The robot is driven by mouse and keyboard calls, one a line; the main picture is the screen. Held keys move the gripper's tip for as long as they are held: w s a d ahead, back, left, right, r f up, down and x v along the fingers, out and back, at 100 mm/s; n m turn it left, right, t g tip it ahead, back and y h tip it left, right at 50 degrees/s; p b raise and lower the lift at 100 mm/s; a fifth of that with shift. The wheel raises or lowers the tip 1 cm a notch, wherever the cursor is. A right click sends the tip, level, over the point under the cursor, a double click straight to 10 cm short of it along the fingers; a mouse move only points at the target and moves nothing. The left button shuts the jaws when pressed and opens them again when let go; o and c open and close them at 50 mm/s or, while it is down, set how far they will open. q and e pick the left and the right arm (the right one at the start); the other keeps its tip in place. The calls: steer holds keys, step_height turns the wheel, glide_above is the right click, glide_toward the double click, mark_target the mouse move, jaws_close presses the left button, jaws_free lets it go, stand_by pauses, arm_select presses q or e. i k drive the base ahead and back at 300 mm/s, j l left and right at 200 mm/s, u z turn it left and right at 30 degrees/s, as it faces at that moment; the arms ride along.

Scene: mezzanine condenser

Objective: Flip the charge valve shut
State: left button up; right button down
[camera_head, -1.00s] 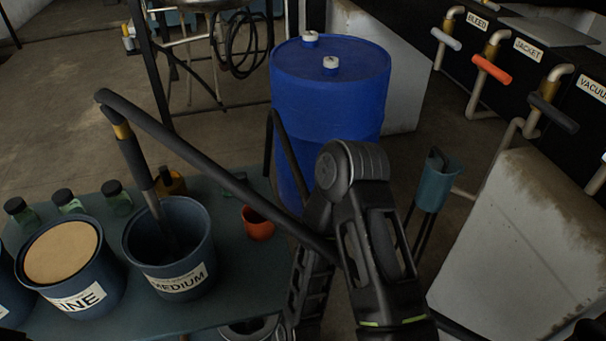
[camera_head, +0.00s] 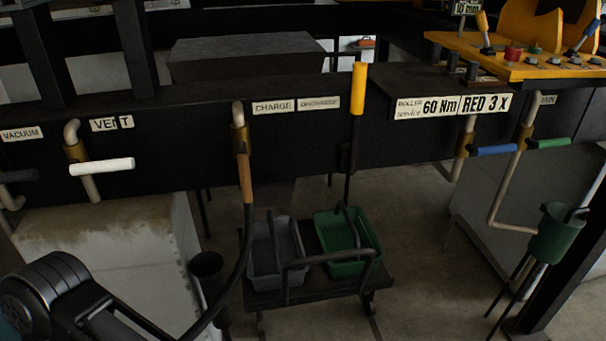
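The CHARGE label (camera_head: 272,107) is on the black beam, with the DISCHARGE label (camera_head: 318,103) to its right. Just left of it, a pale bent pipe runs into a brass valve body (camera_head: 240,138). A tan, roughly vertical piece (camera_head: 246,178) hangs below the brass and meets a black hose (camera_head: 246,245) curving down to the lower left. I cannot tell whether the tan piece is the valve's handle or a hose end. A yellow-handled upright lever (camera_head: 358,90) stands right of the DISCHARGE label. A dark arm link of mine shows at lower left; neither gripper is in view.
The white VENT handle (camera_head: 101,166), blue handle (camera_head: 495,150) and green handle (camera_head: 548,143) lie roughly horizontal. Below the beam, a cart holds a grey bin (camera_head: 275,245) and a green bin (camera_head: 348,245). A green cup (camera_head: 556,235) stands at right. A yellow panel (camera_head: 530,65) is at upper right.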

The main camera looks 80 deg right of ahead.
mark_target(242, 154)
steer(key=z, duration=2.55)
